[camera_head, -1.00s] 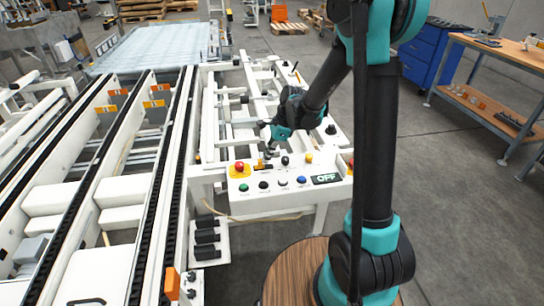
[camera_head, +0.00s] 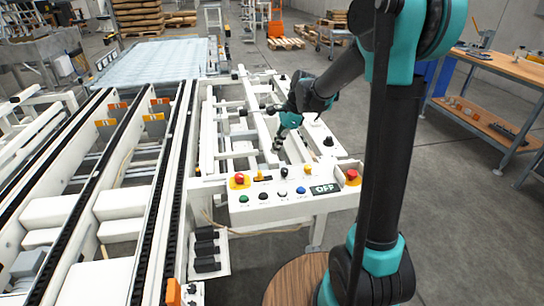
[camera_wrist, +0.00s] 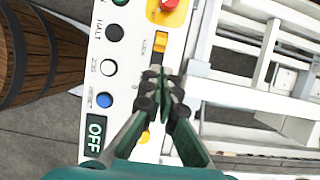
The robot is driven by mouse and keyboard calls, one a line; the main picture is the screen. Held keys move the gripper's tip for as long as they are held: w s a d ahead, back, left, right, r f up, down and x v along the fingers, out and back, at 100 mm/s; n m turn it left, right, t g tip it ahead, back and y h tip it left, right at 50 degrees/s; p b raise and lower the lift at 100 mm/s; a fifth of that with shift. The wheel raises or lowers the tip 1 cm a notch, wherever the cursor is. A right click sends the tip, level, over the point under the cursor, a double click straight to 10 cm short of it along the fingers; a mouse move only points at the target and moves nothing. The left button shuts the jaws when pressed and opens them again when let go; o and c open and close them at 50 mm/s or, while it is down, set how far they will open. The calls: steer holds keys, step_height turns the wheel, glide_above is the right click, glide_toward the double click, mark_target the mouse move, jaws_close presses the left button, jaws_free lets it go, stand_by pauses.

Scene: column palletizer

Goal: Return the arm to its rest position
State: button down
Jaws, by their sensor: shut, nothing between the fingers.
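My gripper (camera_head: 279,141) hangs above the white frame just behind the control panel (camera_head: 262,209) in the head view. In the wrist view my gripper (camera_wrist: 166,76) points down with its dark fingers together and nothing between them. It appears over the panel's edge, which carries black, white and blue buttons and a lit OFF display (camera_wrist: 95,136). In the head view the OFF display (camera_head: 325,189) sits at the panel's right end. My fingers look apart from the panel, and they cover part of it in the wrist view.
A red stop button (camera_head: 352,175) and another red button (camera_head: 239,178) stand on the panel. Conveyor rails (camera_head: 105,160) run along the left. A wooden workbench (camera_head: 500,68) stands at the right. A wooden barrel (camera_wrist: 25,50) shows in the wrist view.

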steer(key=shift+d+r, duration=0.1)
stand_by(0.3)
steer(key=s+d+f+n+t+h, duration=0.2)
steer(key=s+d+f+n, duration=0.2)
steer(key=s+d+n, duration=0.3)
steer(key=s+d+f+n+t+h, duration=0.2)
steer(key=s+d+n, duration=0.6)
steer(key=s, duration=0.6)
steer(key=d+f+t, duration=0.1)
steer(key=d, duration=0.1)
steer(key=shift+s+d+f+n, duration=0.2)
steer(key=shift+d+f+n, duration=0.1)
steer(key=shift+f, duration=0.05)
steer(key=c, duration=2.2)
jaws_free()
